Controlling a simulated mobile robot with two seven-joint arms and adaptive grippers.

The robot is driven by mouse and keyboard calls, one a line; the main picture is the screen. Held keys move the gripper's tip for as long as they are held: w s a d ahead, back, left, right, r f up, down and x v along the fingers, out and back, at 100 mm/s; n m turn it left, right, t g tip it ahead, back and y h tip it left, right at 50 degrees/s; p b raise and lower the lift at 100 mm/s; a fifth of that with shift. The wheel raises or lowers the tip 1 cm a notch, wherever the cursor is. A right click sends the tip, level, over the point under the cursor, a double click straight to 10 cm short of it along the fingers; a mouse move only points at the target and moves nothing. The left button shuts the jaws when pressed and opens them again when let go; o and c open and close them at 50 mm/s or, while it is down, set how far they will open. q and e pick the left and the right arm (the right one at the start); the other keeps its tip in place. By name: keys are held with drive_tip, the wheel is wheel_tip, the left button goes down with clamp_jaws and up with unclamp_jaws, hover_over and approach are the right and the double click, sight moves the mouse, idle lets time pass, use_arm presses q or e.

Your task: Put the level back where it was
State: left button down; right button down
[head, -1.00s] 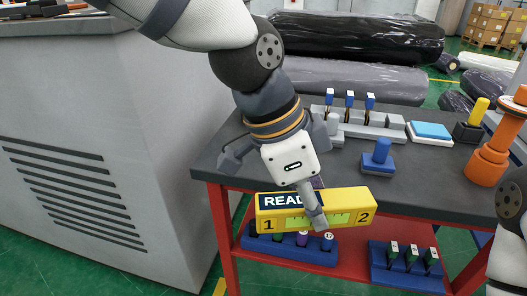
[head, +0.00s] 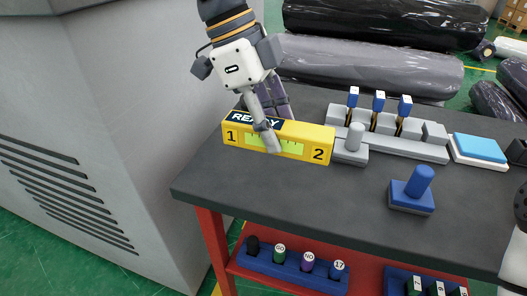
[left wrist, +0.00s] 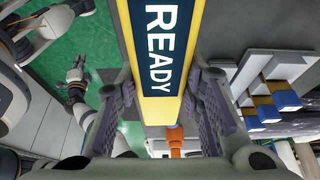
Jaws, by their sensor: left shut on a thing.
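The level is a yellow box (head: 318,143) marked READY, 1 and 2, with a green window. It is over the back left of the dark table in the head view, roughly horizontal. Whether it touches the table top I cannot tell. My left gripper (head: 268,140) is shut on its middle, one finger across the front face. In the left wrist view the level (left wrist: 161,107) lies between the finger pads. In that view a small grey gripper (left wrist: 76,80), seemingly my right one, hangs over green floor; its jaws are too small to read.
A grey block with a peg (head: 350,155) stands just right of the level. Behind it is a grey rack (head: 420,149) with blue-topped tools. A blue stamp-like block (head: 411,198) and a blue pad (head: 480,146) are further right. The table's front left (head: 260,190) is clear.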

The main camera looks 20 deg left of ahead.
use_arm(q)
drive_tip(key=w+a+f, duration=0.1)
drive_tip(key=w+f, duration=0.1)
drive_tip(key=f, duration=0.1)
drive_tip(key=w+a+f, duration=0.1)
drive_tip(key=f, duration=0.1)
drive_tip(key=shift+a+f, duration=0.15)
drive_tip(key=shift+a, duration=0.2)
wheel_tip(320, 180, down, 3)
drive_tip(key=shift+w+a+f+b, duration=0.1)
drive_tip(key=shift+f+b, duration=0.05)
drive_tip(key=shift+b, duration=0.15)
drive_tip(key=c, duration=1.1)
unclamp_jaws()
drive_tip(key=shift+f, duration=0.1)
drive_tip(key=v, duration=1.2)
